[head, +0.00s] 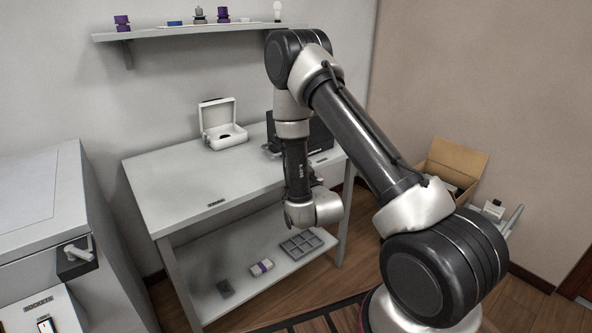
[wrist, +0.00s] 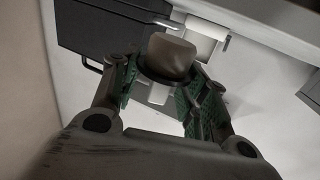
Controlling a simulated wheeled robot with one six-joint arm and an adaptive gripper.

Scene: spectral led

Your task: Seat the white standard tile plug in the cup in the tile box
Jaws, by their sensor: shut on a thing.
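My gripper (wrist: 165,88) is shut on a small blocky plug (wrist: 170,57) in the wrist view. The plug looks grey-brown in the shade, with a dark collar and a pale stub (wrist: 158,92) between the green-padded fingers. In the head view my arm hides most of the gripper and the plug. The white tile box (head: 222,138) stands on the tabletop to the left of my arm, with its lid up. A dark round cup (head: 225,136) shows inside it.
A dark case (head: 320,137) stands on the table behind my arm; it also shows in the wrist view (wrist: 95,35). The left of the tabletop (head: 180,177) is clear. The lower shelf holds a grey compartment tray (head: 301,244) and a purple-and-white piece (head: 262,267). A wall shelf (head: 180,31) hangs above.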

